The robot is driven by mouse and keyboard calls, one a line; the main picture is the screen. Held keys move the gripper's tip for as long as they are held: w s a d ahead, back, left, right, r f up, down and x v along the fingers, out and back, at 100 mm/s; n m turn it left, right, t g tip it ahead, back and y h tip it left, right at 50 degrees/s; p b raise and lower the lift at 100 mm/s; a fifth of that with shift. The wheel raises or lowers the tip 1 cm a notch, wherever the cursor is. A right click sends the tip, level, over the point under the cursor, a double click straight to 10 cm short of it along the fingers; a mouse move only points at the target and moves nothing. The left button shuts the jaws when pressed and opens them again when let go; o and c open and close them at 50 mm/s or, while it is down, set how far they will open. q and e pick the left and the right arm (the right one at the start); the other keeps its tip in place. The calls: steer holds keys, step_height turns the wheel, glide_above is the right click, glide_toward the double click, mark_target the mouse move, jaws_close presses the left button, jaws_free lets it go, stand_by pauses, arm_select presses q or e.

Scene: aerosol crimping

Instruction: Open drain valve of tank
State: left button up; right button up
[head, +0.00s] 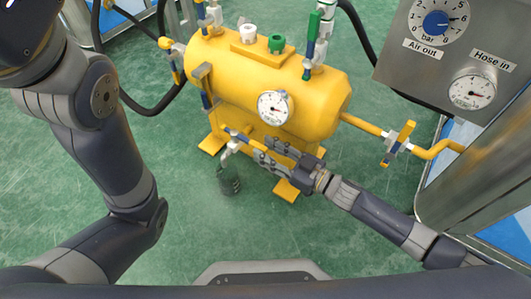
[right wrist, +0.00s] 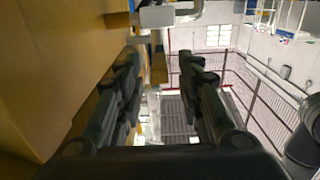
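The yellow tank (head: 225,75) stands on the green floor in the head view. A dark, see-through cup (head: 229,181) stands on the floor below the spout. My right gripper (head: 262,149) reaches in from the right, its fingertips close to the valve. The right wrist view shows its two fingers apart with nothing clearly between them, and a pale metal fitting (right wrist: 170,14) beyond them at the top. Contact with the handle cannot be told. My left gripper is out of view.
A gauge (head: 274,107) faces front on the tank. A yellow pipe with a valve (head: 398,143) runs right from the tank. A grey panel (head: 425,70) with dials stands at the upper right. Black hoses lie behind and left. The floor in front is clear.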

steer(key=shift+w+a, duration=0.3)
steer(key=shift+a, duration=0.15)
jaws_close()
